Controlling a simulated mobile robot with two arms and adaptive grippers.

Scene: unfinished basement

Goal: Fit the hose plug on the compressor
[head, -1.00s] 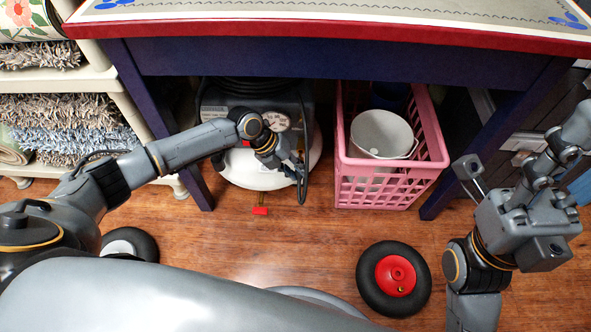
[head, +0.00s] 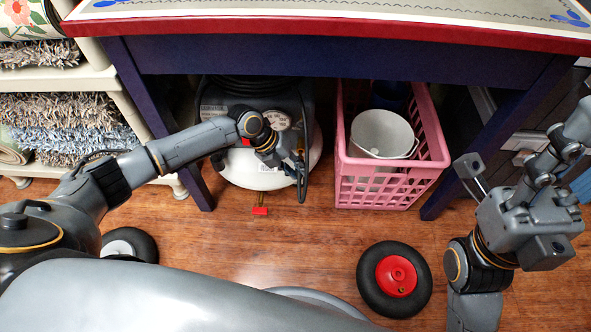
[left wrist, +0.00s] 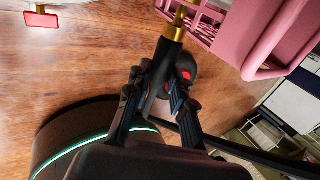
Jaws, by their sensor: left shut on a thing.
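The compressor (head: 237,168) stands on the floor under the workbench, with a white tank, a dark housing, a round gauge (head: 277,121) and a red drain tap (head: 260,211). My left gripper (head: 296,165) is in front of its right side. In the left wrist view its fingers (left wrist: 152,92) are shut on the black hose just behind the brass hose plug (left wrist: 175,30). The plug's tip is near the top edge there, apart from the pink crate. The compressor's outlet is hidden behind my wrist. My right gripper (head: 470,176) is at the right, away from the compressor; its jaw opening is unclear.
A pink crate (head: 392,187) with a white bucket (head: 381,134) stands just right of the compressor. Workbench legs (head: 184,160) flank the space, and the bench top (head: 330,30) overhangs it. A shelf with rugs (head: 70,125) is at the left.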

